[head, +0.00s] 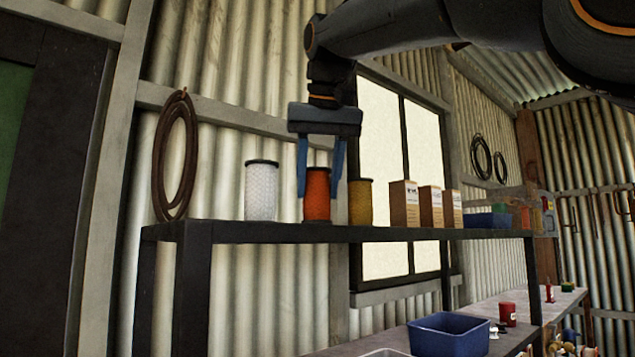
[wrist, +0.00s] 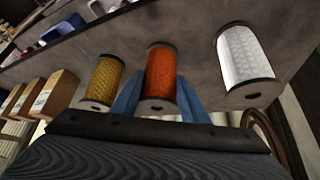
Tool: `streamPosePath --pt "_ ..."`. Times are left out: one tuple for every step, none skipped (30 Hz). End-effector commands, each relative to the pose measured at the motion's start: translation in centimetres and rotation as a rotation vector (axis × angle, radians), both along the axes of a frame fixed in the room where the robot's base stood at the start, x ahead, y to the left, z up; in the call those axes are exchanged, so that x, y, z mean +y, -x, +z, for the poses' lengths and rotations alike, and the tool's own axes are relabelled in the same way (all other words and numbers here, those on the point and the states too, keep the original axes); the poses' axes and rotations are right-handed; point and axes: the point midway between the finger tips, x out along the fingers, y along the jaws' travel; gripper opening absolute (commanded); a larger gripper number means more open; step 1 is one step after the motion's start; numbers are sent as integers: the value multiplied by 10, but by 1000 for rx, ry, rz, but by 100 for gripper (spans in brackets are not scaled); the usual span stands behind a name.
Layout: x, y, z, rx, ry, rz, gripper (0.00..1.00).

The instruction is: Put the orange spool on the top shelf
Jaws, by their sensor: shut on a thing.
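The orange spool (head: 317,196) stands upright on the top shelf (head: 350,234), between a white spool (head: 261,192) and a yellow spool (head: 360,203). My gripper (head: 320,190) comes down from above with its blue fingers on both sides of the orange spool, shut on it. In the wrist view the orange spool (wrist: 160,78) sits between the two blue fingers, with the yellow spool (wrist: 103,80) to its left and the white spool (wrist: 246,65) to its right. The orange spool's base appears at shelf level; whether it touches the board is hard to tell.
Several small boxes (head: 405,204) and a blue bin (head: 487,220) stand farther right on the top shelf. A coiled brown hose (head: 176,155) hangs at the shelf's left end. Below, a blue tub (head: 449,334) and a red can (head: 508,314) stand on the lower surface.

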Motion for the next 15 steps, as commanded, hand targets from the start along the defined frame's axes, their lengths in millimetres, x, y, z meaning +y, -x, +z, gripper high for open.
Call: streamPosePath --pt "0 0 -1 0 0 0 8" --pt "0 0 -2 0 0 0 8" --pt "0 0 -2 0 0 0 8" --pt "0 0 -2 0 0 0 8" --pt "0 0 -2 0 0 0 8" --pt "0 0 -2 0 0 0 8" --pt "0 0 -2 0 0 0 8" --pt "0 0 -2 0 0 0 8" --pt "0 0 -2 0 0 0 8" --pt "0 0 -3 0 0 0 8" --pt "0 0 -4 0 0 0 8" --pt "0 0 -5 0 0 0 8" --pt "0 0 -6 0 0 0 8" --pt "0 0 -6 1 0 0 43" --pt "0 0 -6 1 0 0 50"
